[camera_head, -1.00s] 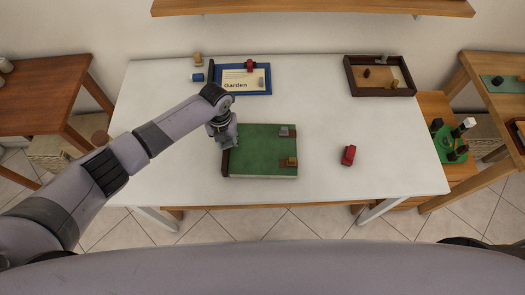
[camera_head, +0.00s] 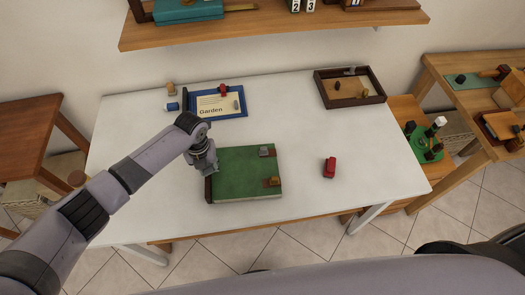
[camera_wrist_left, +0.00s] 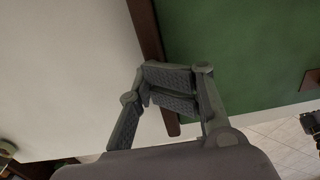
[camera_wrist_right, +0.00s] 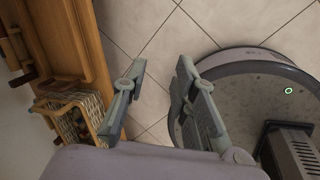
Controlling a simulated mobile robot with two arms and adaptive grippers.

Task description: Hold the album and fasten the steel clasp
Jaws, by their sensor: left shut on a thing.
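The green album (camera_head: 235,172) with a dark brown spine lies closed on the white table. A grey steel clasp (camera_head: 265,151) sits at its upper right edge, and a brass-coloured clasp (camera_head: 272,181) at its lower right edge. I cannot tell whether either is fastened. My left gripper (camera_head: 206,168) is at the spine side, shut on the album. In the left wrist view, the left fingers (camera_wrist_left: 172,90) are close together by the brown spine (camera_wrist_left: 150,40), and the green cover (camera_wrist_left: 235,50) extends right. My right gripper (camera_wrist_right: 165,85) is open and empty, over the floor away from the album.
A small red object (camera_head: 329,167) stands right of the album. A blue-framed Garden board (camera_head: 242,108) and a dark wooden tray (camera_head: 375,98) lie toward the back. A wall shelf (camera_head: 270,35) hangs behind. The table's right front is clear.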

